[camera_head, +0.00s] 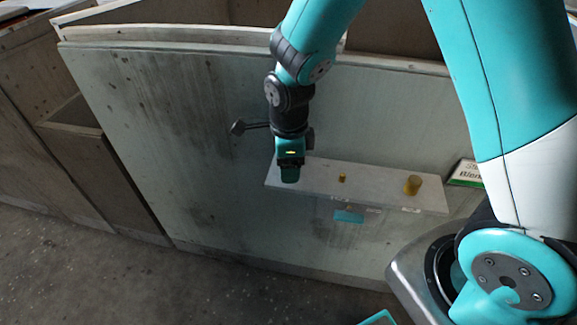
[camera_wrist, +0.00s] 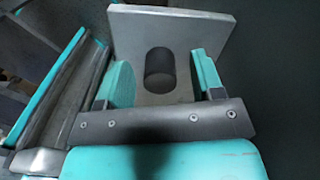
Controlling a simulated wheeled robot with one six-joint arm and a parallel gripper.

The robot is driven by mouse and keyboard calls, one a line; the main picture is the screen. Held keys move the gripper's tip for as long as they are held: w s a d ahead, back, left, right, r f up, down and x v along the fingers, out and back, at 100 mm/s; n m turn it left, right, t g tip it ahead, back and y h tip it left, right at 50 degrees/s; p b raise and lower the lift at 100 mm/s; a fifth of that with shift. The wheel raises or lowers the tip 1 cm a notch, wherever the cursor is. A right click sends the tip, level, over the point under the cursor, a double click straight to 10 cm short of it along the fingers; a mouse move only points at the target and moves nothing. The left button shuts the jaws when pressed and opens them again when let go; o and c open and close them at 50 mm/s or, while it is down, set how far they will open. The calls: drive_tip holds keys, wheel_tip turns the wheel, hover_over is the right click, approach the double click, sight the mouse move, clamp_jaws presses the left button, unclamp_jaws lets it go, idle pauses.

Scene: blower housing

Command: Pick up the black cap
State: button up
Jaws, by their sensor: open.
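The black cap (camera_wrist: 160,67) is a short dark cylinder on the pale grey shelf (camera_wrist: 190,25) in the wrist view. It shows in the gap between the two teal fingers of my gripper (camera_wrist: 164,75), with room on both sides, and neither finger touches it. I cannot tell how deep the fingers reach around it. In the head view my gripper (camera_head: 290,172) is at the left end of the shelf (camera_head: 315,175), and it hides the cap there. My gripper is open and empty.
A dark knob on a rod (camera_head: 238,127) shows left of my wrist. A pale panel (camera_head: 150,110) rises behind.

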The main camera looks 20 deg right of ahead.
drive_tip(key=shift+f, duration=0.1)
drive_tip(key=shift+c, duration=0.3)
drive_tip(key=c, duration=0.9)
wheel_tip(320, 180, up, 20)
drive_tip(key=p, duration=0.3)
